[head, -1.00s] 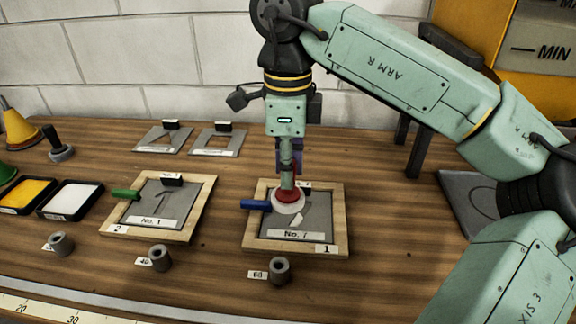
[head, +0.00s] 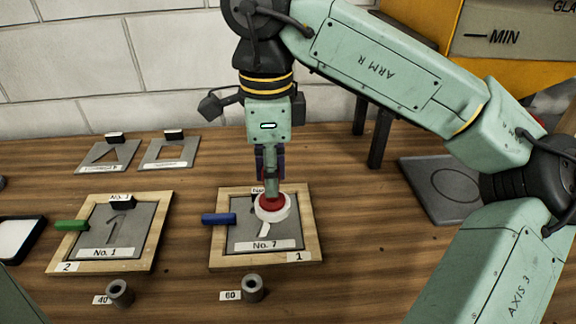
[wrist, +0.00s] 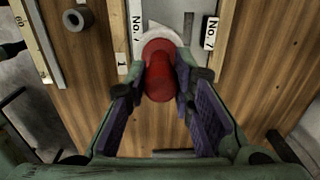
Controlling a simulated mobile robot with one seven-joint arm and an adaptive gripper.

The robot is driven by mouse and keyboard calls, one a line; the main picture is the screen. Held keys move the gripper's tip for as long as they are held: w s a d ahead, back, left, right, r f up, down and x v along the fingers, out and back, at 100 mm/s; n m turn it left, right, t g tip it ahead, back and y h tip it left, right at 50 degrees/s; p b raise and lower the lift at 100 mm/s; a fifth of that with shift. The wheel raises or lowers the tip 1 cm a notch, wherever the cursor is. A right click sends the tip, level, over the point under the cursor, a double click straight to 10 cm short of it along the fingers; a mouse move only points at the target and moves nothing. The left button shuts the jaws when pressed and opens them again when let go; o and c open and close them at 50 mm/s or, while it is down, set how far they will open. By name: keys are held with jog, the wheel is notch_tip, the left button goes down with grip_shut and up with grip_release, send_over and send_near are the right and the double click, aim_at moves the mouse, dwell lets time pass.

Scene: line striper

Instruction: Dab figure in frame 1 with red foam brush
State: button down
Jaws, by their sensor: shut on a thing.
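My gripper (wrist: 160,100) is shut on the red foam brush (wrist: 160,74), which has a red handle and a round white foam head. In the head view the brush (head: 271,203) points down over frame 1 (head: 309,226), a wooden frame with a grey plate labelled "No. 7". The foam head covers the upper part of the plate's figure (head: 263,229); a white part of the figure shows below it. The foam looks at or just above the plate; I cannot tell whether it touches.
Frame 2 (head: 69,245) stands to the left with a green tab. A blue tab (head: 219,219) sits on frame 1's left side. Small grey cylinders (head: 253,288) stand in front. Two stencil plates (head: 170,150) lie behind. A dark plate (head: 440,186) lies right.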

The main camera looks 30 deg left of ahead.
aim_at(273, 199)
jog(key=shift+d+f+b, duration=0.1)
jog(key=shift+f+b, duration=1.35)
jog(key=shift+f, duration=0.5)
jog(key=shift+f+b, duration=0.45)
jog(key=shift+f, duration=0.1)
jog(key=shift+r, duration=0.1)
jog(key=shift+r+p, duration=1.75)
jog(key=shift+r, duration=0.5)
jog(key=shift+w+a+f+b, duration=0.3)
jog(key=shift+w+f+b, duration=0.1)
jog(key=shift+f+b, duration=0.2)
jog(key=shift+w+a+f+b, duration=0.35)
jog(key=shift+w+f+b, duration=0.1)
jog(key=shift+f+b, duration=0.15)
jog(key=shift+w+a+f+b, duration=0.3)
jog(key=shift+w+f+b, duration=0.1)
jog(key=shift+f+b, duration=0.2)
